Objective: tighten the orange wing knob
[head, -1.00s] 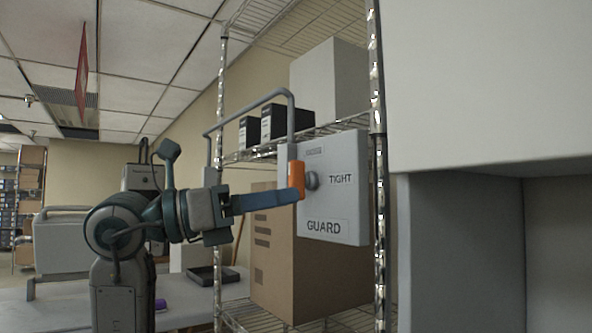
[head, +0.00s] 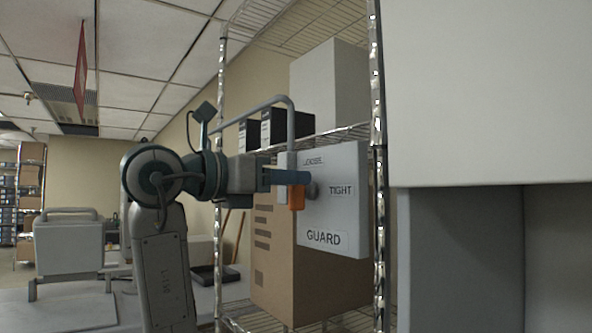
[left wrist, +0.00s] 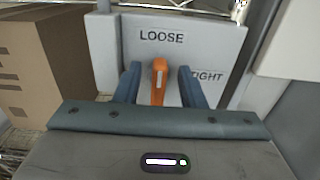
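The orange wing knob (head: 296,198) is on the front of a pale grey panel (head: 345,215) marked LOOSE, TIGHT and GUARD. In the left wrist view, the knob (left wrist: 158,85) stands between the two blue fingers of my left gripper (left wrist: 160,72), with a gap on each side. LOOSE is above the knob and TIGHT is to its right. In the head view my left gripper (head: 300,177) is at the knob, and its finger hides the knob's upper part. Whether a finger touches the knob cannot be told. My right gripper is in neither view.
A grey tube handle (head: 250,113) rises beside the panel. A cardboard box (head: 275,262) is below and behind it on a wire rack (head: 220,110). A large pale cabinet (head: 480,90) fills the right side. A bench (head: 65,312) is at lower left.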

